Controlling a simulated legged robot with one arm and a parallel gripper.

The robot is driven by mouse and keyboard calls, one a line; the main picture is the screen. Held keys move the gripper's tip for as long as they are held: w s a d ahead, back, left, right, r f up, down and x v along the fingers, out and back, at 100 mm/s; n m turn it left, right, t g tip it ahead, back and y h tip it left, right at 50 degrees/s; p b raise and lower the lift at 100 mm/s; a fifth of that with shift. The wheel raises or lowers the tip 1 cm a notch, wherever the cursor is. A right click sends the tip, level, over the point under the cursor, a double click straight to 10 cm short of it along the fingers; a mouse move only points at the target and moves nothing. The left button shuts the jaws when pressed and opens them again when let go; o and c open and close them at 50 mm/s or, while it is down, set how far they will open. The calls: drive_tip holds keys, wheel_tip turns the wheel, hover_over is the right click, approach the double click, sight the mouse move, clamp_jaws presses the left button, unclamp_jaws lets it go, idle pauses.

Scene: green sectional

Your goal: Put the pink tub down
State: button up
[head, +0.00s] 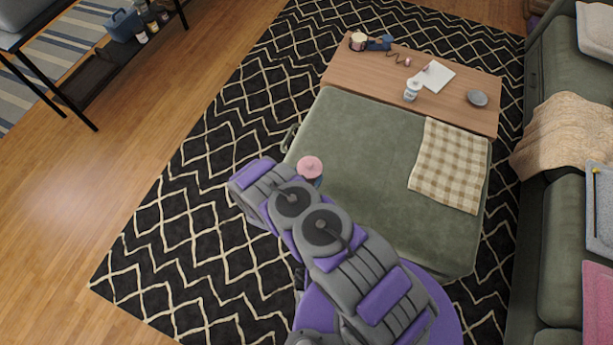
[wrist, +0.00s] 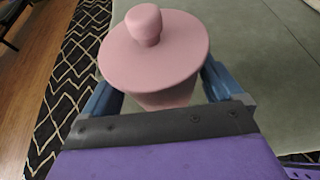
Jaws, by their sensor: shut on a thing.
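The pink tub (wrist: 155,52) has a wide round lid with a knob on top. It fills the upper middle of the wrist view. My gripper (wrist: 158,92) is shut on it, with a blue finger on each side of the tub's body below the lid. In the head view the pink lid (head: 310,167) shows just beyond my arm, over the left edge of the green ottoman (head: 365,145). The tub looks upright. Its base is hidden, so I cannot tell whether it touches the ottoman.
A checkered cloth (head: 450,165) lies on the ottoman's right side; the ottoman's middle is bare. Behind it, a wooden table (head: 385,75) holds a white cup (head: 412,90), paper (head: 437,75), a grey object (head: 477,97) and other items. A green sofa (head: 555,210) stands at right.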

drive_tip(key=shift+w+a+f+b, duration=0.1)
drive_tip(key=shift+w+b, duration=0.1)
drive_tip(key=shift+w, duration=0.5)
drive_tip(key=shift+w+a+f+b, duration=0.1)
drive_tip(key=shift+w+b, duration=0.05)
drive_tip(key=shift+w, duration=0.5)
wheel_tip(320, 180, down, 4)
drive_tip(key=shift+s+r+b, duration=0.1)
drive_tip(key=shift+r+b, duration=0.15)
drive_tip(key=shift+b, duration=0.6)
drive_tip(key=shift+r, duration=0.1)
drive_tip(key=o, duration=0.7)
drive_tip(key=shift+o, duration=0.2)
drive_tip(key=p+v, duration=0.3)
drive_tip(key=v, duration=0.9)
